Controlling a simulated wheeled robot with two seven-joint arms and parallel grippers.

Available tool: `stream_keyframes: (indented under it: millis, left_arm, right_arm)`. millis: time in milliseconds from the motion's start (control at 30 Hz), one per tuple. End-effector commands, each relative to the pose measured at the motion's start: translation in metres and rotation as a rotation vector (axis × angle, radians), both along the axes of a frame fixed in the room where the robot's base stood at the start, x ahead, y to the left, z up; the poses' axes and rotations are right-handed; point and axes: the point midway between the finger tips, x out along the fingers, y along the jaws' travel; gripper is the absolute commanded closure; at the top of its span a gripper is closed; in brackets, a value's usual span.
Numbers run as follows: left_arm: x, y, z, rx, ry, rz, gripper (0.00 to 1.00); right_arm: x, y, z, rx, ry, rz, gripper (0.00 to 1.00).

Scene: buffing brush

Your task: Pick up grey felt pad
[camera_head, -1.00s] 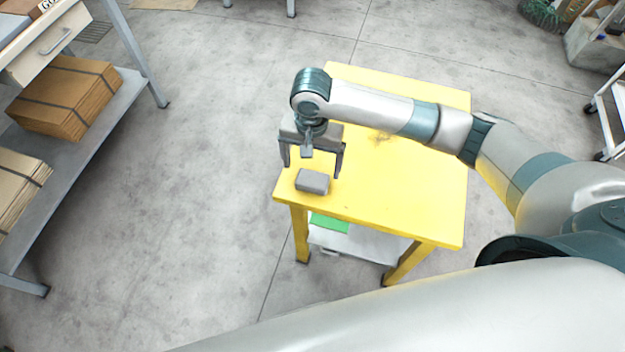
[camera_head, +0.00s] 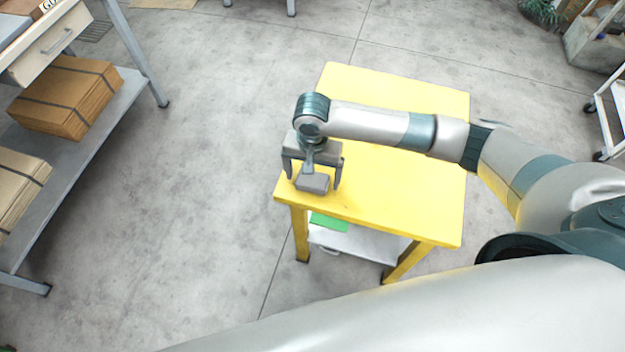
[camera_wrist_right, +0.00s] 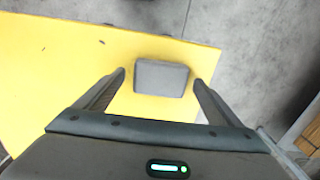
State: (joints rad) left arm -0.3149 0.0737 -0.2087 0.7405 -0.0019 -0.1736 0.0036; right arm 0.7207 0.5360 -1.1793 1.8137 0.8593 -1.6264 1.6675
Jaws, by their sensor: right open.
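The grey felt pad (camera_head: 313,184) is a small grey block lying on the yellow table (camera_head: 400,190), near its front left corner. My right gripper (camera_head: 312,183) is open, with one finger on each side of the pad. In the right wrist view the pad (camera_wrist_right: 161,78) lies on the tabletop, just ahead of the two spread fingertips of the gripper (camera_wrist_right: 160,76). The fingers look clear of the pad's sides. My left gripper is not in view.
A green item (camera_head: 329,222) lies on the table's lower shelf (camera_head: 370,243). A grey rack with cardboard stacks (camera_head: 66,96) stands at the left. A white trolley (camera_head: 610,120) is at the far right. Most of the tabletop is bare.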

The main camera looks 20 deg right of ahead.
Motion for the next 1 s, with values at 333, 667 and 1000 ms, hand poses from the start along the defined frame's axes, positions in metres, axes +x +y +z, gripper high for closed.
stream_keyframes:
  millis: [333, 667, 1000]
  left_arm:
    - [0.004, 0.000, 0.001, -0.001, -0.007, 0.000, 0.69]
    - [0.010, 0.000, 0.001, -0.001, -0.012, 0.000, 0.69]
    - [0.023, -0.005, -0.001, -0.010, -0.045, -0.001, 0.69]
  right_arm:
    - [0.000, 0.000, 0.000, 0.000, 0.000, 0.000, 0.56]
    - [0.000, 0.000, 0.003, 0.000, 0.000, 0.000, 0.56]
    - [0.001, 0.001, 0.042, 0.002, -0.002, 0.002, 0.56]
